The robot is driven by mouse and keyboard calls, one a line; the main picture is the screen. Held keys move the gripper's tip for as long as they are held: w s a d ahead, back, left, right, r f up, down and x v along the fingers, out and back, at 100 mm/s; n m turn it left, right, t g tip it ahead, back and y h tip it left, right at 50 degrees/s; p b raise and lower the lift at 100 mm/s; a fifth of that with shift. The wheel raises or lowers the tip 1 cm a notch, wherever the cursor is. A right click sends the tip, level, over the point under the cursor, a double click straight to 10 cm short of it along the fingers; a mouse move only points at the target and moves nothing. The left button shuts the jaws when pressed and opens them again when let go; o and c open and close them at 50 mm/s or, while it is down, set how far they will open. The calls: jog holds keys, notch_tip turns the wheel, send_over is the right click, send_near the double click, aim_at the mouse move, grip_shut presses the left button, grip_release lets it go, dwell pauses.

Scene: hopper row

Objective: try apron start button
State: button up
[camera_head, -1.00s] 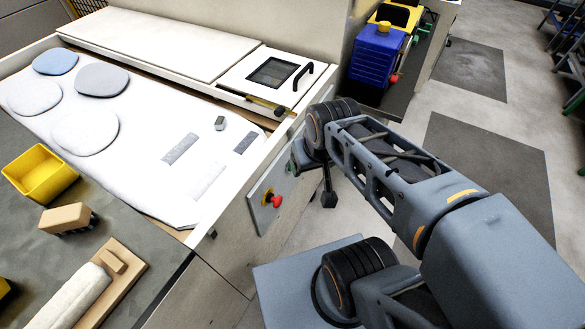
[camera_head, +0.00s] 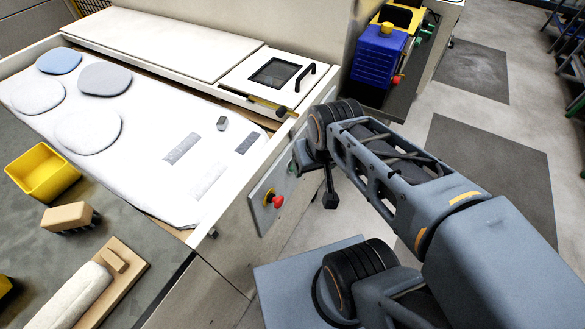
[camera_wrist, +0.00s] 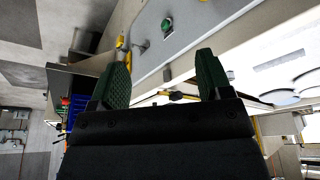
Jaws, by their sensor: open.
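A green round button (camera_wrist: 167,25) sits on the pale apron panel in the wrist view. In the head view the green button (camera_head: 292,168) shows small on the grey control plate (camera_head: 258,203), partly beside my arm. A red mushroom button (camera_head: 277,201) on a yellow ring is lower on the same plate. My gripper (camera_wrist: 162,76) is open and empty, with its two green-padded fingers apart. In the wrist view the green button appears above the gap between the fingertips, and they look clear of it.
The white worktop (camera_head: 150,140) with round pads is left of the apron. A yellow bin (camera_head: 42,172), a brush (camera_head: 70,216) and a wooden board (camera_head: 112,275) lie front left. A blue box (camera_head: 378,55) stands at the back. Open floor is on the right.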

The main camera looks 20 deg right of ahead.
jog(key=shift+c, duration=0.5)
grip_shut()
dwell(0.3)
dwell(1.0)
